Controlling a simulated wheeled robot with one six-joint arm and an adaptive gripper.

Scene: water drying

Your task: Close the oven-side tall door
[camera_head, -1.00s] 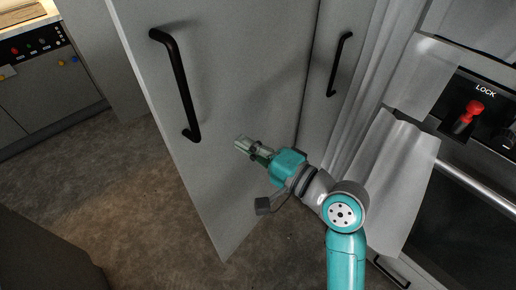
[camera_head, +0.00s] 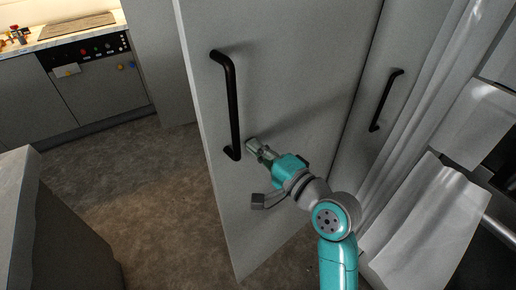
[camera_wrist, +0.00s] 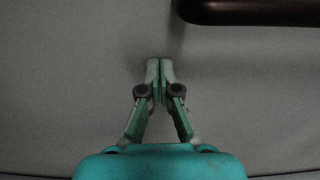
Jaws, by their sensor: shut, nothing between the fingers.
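A tall grey door (camera_head: 290,60) with a black bar handle (camera_head: 233,105) stands swung open in the head view. Its free edge is toward the left and its far edge meets the cabinet beside another black handle. My gripper (camera_head: 251,145) is shut and empty, its tips at the door's face just right of the lower end of the handle. In the wrist view my gripper (camera_wrist: 160,62) points at the grey door surface (camera_wrist: 70,80), with the handle (camera_wrist: 260,10) above and to the right. Whether the tips touch the door is not clear.
A second door with a black handle (camera_head: 385,101) is at the right, next to a hanging white cloth (camera_head: 430,225) and an oven front at the edge. A grey counter block (camera_head: 60,225) stands at lower left. Brown floor (camera_head: 150,190) lies open between.

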